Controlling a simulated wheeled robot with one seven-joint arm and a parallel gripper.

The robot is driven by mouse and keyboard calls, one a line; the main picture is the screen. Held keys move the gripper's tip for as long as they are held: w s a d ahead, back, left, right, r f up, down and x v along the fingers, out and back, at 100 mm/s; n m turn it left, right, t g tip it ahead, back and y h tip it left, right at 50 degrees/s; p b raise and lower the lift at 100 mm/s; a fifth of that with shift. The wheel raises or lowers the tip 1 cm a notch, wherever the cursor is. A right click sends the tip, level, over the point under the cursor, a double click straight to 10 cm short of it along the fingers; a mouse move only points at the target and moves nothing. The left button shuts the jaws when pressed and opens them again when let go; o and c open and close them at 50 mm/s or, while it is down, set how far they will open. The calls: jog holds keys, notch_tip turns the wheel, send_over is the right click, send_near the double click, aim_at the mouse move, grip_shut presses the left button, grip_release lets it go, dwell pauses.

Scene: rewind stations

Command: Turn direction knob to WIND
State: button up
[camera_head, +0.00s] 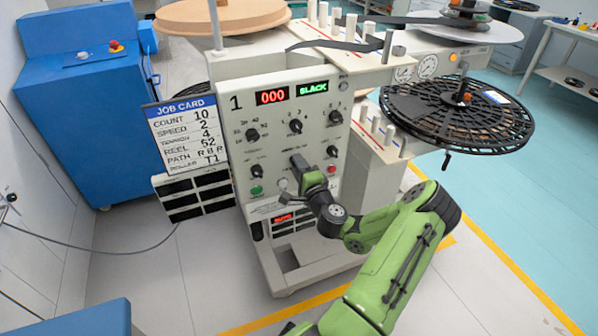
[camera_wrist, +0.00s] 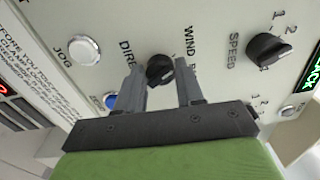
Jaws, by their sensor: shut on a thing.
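The direction knob (camera_wrist: 160,70) is a small black knob on the pale panel, between my two fingers in the wrist view. A pale pointer mark shows on its lower right side. The word WIND is printed just above and to the right of it; the label starting "DIRE" is partly hidden by the left finger. My gripper (camera_wrist: 161,67) is shut on this knob. In the head view my gripper (camera_head: 301,166) is against the lower middle of the station 1 panel (camera_head: 230,108) and hides the knob.
The speed knob (camera_wrist: 268,49) and a white JOG button (camera_wrist: 84,50) are close by. A blue button (camera_wrist: 110,101) is beside the left finger. A job card (camera_head: 187,130) hangs left of the panel. A black reel (camera_head: 455,112) juts out at right. Displays read 000 and SLACK.

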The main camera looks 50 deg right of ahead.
jog(key=shift+n, duration=0.3)
dwell(0.4)
jog(key=o, duration=1)
jog(key=p+v, duration=0.6)
jog(key=v, duration=0.9)
jog(key=shift+s+a+p, duration=0.2)
jog(key=shift+s+p, duration=0.1)
jog(key=shift+s, duration=0.05)
